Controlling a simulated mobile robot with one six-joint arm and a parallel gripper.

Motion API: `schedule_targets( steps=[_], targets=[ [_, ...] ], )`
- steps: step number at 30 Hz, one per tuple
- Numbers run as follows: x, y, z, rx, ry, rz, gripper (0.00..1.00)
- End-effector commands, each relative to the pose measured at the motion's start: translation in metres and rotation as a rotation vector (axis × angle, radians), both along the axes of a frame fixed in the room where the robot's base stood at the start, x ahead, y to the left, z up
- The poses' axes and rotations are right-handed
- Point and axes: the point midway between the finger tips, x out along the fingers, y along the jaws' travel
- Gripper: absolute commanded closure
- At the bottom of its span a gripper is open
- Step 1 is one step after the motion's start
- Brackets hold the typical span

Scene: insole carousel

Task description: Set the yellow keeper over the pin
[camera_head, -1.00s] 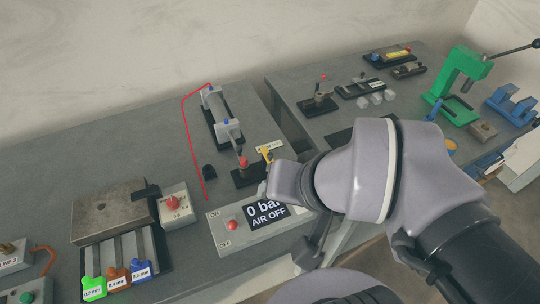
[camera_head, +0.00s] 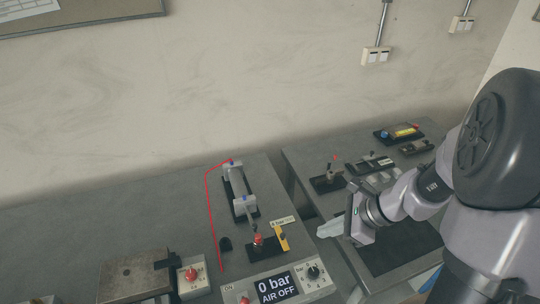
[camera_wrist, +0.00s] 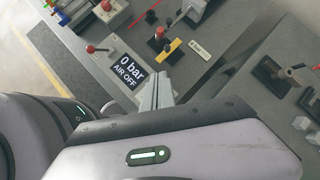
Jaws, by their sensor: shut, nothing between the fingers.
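The yellow keeper (camera_head: 282,238) is a small slanted strip at the right end of a black base with a red knob (camera_head: 258,239). In the wrist view the yellow keeper (camera_wrist: 173,46) lies beyond my fingertips, beside the red knob (camera_wrist: 159,32). I cannot make out the pin clearly, nor whether the keeper is around it. My gripper (camera_head: 322,230) is shut and empty, to the right of the keeper and apart from it. Its pale fingers (camera_wrist: 158,78) also show together in the wrist view.
An air panel (camera_head: 272,290) reading 0 bar, AIR OFF stands in front of the keeper. A cylinder fixture (camera_head: 238,192) is behind it, with a red line (camera_head: 211,220) to its left. A second bench with several fixtures (camera_head: 372,164) is at the right, across a gap.

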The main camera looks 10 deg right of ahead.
Motion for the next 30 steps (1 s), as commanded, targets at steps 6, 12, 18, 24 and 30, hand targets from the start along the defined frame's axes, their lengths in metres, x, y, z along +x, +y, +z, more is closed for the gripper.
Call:
schedule_targets(
  steps=[6,12,18,24,30],
  targets=[
    [0.004,-0.025,-0.018,0.106,0.067,-0.178,1.00],
    [0.004,-0.025,-0.019,0.106,0.067,-0.178,1.00],
    [0.008,-0.019,-0.030,0.105,0.067,-0.174,1.00],
    [0.023,0.003,-0.064,0.105,0.068,-0.173,1.00],
    [0.040,0.025,-0.097,0.105,0.068,-0.170,1.00]
  ],
)
